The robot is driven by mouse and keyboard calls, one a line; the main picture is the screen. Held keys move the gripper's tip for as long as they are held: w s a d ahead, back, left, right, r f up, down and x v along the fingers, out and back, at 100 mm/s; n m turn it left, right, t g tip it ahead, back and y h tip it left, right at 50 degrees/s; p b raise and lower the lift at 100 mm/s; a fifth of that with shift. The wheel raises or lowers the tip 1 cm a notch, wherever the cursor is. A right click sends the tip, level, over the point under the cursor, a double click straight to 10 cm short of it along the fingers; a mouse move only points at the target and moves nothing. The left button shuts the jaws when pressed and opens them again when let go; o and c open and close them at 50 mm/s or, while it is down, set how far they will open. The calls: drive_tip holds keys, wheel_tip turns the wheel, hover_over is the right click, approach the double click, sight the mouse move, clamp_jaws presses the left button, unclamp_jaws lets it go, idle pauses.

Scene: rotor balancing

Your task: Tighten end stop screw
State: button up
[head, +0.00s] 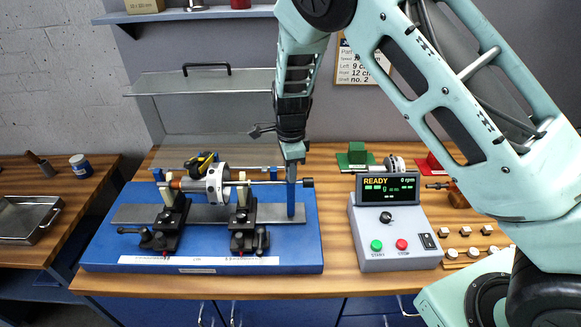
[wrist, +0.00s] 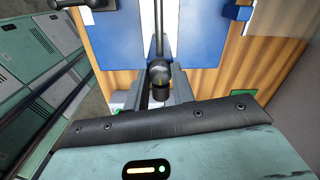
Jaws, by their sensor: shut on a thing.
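The end stop is a blue post (head: 291,198) at the right end of the balancing stand. The end stop screw (head: 308,182) shows its black knob just right of the post. My gripper (head: 292,176) reaches down from above at the post, and in the wrist view my gripper (wrist: 162,88) is shut on the knob. The white rotor (head: 216,185) lies on its shaft across two black supports. Finger contact is partly hidden in the head view.
The stand's blue base (head: 300,258) fills the bench's left part. A control box (head: 395,245) reading READY, 0 rpm, stands to the right. Green (head: 357,155) and red (head: 432,168) items lie behind it. Several small weights (head: 465,232) lie farther right. A shelf (head: 205,82) is behind.

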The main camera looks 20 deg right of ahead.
drive_tip(key=shift+w+r, duration=0.1)
idle(0.4)
drive_tip(key=o, duration=1)
wheel_tip(320, 180, up, 17)
drive_tip(key=b, duration=0.4)
drive_tip(key=shift+r+b, duration=0.2)
drive_tip(key=shift+b, duration=0.1)
drive_tip(key=s+a+f+n+b, duration=0.2)
drive_tip(key=s+f+n, duration=0.2)
drive_tip(key=s+n, duration=0.5)
drive_tip(key=s+a+f+n+b, duration=0.2)
drive_tip(key=s+f+n+b, duration=0.1)
drive_tip(key=s+n, duration=0.6)
drive_tip(key=s+a+f+n+b, duration=0.2)
drive_tip(key=s+f+n, duration=0.4)
drive_tip(key=s, duration=0.9)
drive_tip(key=n, duration=0.3)
drive_tip(key=shift+s+y+b, duration=0.3)
drive_tip(key=shift+s, duration=0.1)
